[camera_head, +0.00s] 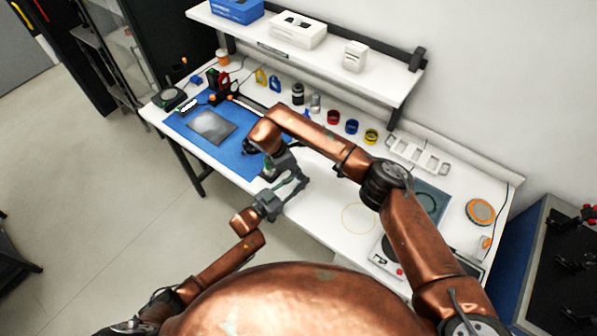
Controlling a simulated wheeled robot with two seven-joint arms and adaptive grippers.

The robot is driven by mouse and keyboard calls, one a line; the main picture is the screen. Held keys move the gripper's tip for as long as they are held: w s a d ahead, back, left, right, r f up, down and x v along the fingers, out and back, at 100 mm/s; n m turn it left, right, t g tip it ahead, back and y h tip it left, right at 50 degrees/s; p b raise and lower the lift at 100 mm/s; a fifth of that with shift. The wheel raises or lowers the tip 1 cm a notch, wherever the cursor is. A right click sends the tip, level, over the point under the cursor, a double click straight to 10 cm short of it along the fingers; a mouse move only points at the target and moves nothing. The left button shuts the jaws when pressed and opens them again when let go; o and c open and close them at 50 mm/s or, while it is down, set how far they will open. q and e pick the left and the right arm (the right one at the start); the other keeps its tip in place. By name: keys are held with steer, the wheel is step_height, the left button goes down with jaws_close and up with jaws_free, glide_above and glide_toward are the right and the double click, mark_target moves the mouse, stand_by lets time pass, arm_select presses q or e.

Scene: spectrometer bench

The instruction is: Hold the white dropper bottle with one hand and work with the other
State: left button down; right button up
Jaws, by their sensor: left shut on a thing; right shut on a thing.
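My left gripper (288,190) reaches in from the lower left, over the front edge of the white bench. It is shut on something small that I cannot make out. My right gripper (284,164) comes down from the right arm, bent over the bench, and its fingers are close to the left gripper's fingers. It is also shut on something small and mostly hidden. The two grippers overlap in this view, so I cannot tell whether they touch. I cannot clearly see the white dropper bottle; the grippers may be hiding it.
A blue mat (240,160) with a grey plate (212,126) covers the bench's left part. Yellow and blue bottles (261,78), dark jars (298,93) and coloured rings (352,126) line the back, near a white rack (418,155). A shelf (330,62) with boxes overhangs them.

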steer(key=m+g, duration=0.1)
steer(key=m, duration=0.2)
steer(key=m+g, duration=0.1)
steer(key=m, duration=0.1)
steer(key=shift+w+m, duration=0.2)
steer(key=shift+m, duration=0.2)
steer(key=m+g, duration=0.1)
steer(key=m, duration=0.2)
steer(key=shift+w+g, duration=0.1)
steer(key=shift+g, duration=0.2)
steer(key=shift+m, duration=0.9)
steer(key=o, duration=0.7)
